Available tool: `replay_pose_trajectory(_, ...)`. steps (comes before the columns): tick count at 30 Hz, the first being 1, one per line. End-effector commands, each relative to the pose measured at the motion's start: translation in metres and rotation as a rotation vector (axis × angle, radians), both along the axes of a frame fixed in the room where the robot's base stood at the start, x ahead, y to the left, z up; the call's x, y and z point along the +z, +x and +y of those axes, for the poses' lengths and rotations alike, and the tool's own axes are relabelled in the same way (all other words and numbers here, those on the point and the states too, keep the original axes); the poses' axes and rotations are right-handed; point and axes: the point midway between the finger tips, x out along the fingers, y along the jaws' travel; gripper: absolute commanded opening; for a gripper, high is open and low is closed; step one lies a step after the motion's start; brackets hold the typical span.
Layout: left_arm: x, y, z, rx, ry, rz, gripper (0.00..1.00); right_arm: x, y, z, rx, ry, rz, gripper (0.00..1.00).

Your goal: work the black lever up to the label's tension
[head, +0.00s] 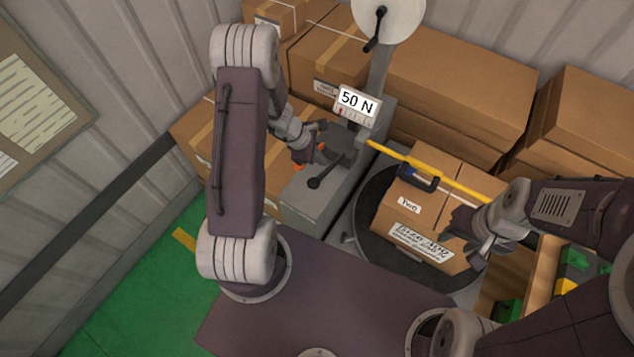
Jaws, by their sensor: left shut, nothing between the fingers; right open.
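The black lever (325,172) sticks out from a dark hub on the grey machine column, its round knob toward the lower left. A white plate reading "50 N" (357,101), with a small scale beneath, stands above it. My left gripper (313,146) is shut and empty just above and left of the lever; whether it touches the lever I cannot tell. A cardboard box (432,205) sits on a dark round turntable (367,231), with a white label (420,241) whose print is too small to read surely. My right gripper (470,238) is open at the box's right front corner.
A yellow bar (455,183) crosses over the box, with a black handle (418,178) on it. A white disc (388,14) with a black crank tops the column. Stacked cartons (460,85) fill the back. Green floor (135,300) is open at lower left.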

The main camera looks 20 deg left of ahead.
Motion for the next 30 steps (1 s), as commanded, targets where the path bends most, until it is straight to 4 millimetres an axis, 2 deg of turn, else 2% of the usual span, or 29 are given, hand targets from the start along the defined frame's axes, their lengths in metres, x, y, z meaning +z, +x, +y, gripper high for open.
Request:
replay_pose_trajectory(1,-0.016,-0.003,0.001,0.000,0.000,0.001,0.00,-0.016,0.000,0.000,0.000,0.000,0.000,0.44)
replay_pose_trajectory(9,-0.033,-0.012,0.002,-0.002,0.001,-0.001,0.00,-0.042,0.000,0.000,0.000,0.000,0.000,0.44)
replay_pose_trajectory(30,-0.033,-0.015,0.002,-0.001,0.000,0.001,0.00,-0.044,0.000,0.000,0.000,0.000,0.000,0.44)
